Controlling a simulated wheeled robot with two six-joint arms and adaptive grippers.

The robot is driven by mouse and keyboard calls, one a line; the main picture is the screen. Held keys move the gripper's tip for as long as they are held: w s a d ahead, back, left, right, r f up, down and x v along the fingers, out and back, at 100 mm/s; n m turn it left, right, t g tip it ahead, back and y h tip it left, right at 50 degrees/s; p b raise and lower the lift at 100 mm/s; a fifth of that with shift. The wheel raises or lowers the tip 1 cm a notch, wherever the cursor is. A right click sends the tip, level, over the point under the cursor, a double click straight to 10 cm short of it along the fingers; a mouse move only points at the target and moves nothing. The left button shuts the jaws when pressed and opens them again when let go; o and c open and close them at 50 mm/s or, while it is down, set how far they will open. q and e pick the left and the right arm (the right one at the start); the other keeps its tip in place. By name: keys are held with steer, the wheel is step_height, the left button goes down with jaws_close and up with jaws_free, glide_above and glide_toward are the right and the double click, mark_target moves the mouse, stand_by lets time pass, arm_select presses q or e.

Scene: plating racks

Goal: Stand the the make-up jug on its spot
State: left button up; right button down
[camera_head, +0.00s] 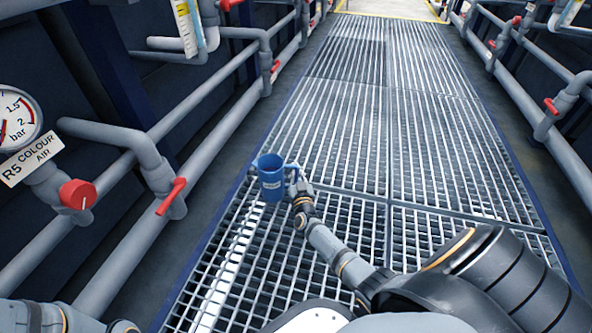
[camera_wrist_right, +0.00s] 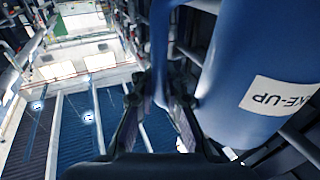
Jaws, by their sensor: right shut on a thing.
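The make-up jug (camera_head: 270,179) is blue and roughly upright over the left side of the floor grating. In the right wrist view the jug (camera_wrist_right: 262,70) fills the right side, with a white label reading "KE-UP" in part. My right gripper (camera_head: 298,187) is at the jug's right side, shut on its blue handle (camera_wrist_right: 161,45). The wrist view shows the fingers (camera_wrist_right: 160,100) on either side of the handle. I cannot tell whether the jug's base touches the grating. My left gripper is out of view; only part of my left arm shows at the bottom left.
A white strip (camera_head: 228,262) runs along the grating (camera_head: 345,130) below the jug. Grey pipes with red valve handles (camera_head: 172,194) and a pressure gauge (camera_head: 15,118) line the left. More pipes (camera_head: 530,115) line the right. The walkway ahead is clear.

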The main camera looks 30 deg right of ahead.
steer(key=shift+f+b, duration=0.45)
steer(key=shift+f, duration=0.05)
steer(key=c, duration=1.3)
jaws_free()
steer(key=shift+s, duration=0.1)
